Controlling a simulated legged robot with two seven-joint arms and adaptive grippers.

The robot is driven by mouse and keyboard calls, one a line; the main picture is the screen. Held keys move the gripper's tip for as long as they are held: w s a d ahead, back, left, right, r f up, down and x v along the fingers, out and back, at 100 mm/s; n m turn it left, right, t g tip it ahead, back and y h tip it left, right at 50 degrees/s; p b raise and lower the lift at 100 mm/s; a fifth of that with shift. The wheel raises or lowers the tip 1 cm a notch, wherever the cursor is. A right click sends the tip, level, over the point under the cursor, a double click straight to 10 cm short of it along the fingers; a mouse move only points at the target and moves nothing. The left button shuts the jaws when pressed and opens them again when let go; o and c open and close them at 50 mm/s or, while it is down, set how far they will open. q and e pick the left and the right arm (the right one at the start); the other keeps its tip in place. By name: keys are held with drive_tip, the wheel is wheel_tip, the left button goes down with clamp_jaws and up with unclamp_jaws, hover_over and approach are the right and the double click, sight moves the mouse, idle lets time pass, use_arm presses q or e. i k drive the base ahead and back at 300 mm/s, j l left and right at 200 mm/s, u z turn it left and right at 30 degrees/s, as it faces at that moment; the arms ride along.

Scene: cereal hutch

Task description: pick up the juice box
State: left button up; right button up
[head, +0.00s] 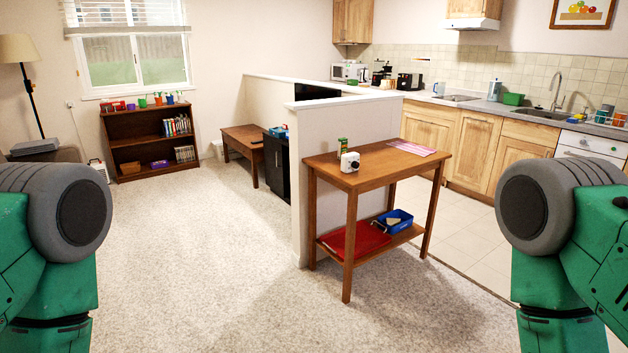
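A small green carton (342,147), which looks like the juice box, stands upright on top of the wooden console table (385,172). A white round-fronted object (350,162) stands just in front of it and hides its lower part. Only my green arms with grey joints show at the left and right edges of the head view, well short of the table. Neither gripper is in view.
A pink sheet (411,147) lies on the table's right side. The lower shelf holds a red tray (352,243) and a blue bin (394,220). A white half wall (318,190) stands behind. Carpet (220,270) in front is clear.

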sight(343, 148)
drive_tip(key=i+z, duration=0.1)
drive_tip(key=i, duration=0.5)
drive_tip(key=i+j, duration=0.1)
drive_tip(key=i, duration=0.5)
drive_tip(key=i+j+z, duration=0.15)
drive_tip(key=i, duration=0.4)
drive_tip(key=i+j, duration=0.1)
drive_tip(key=i, duration=0.5)
drive_tip(key=l+z, duration=0.05)
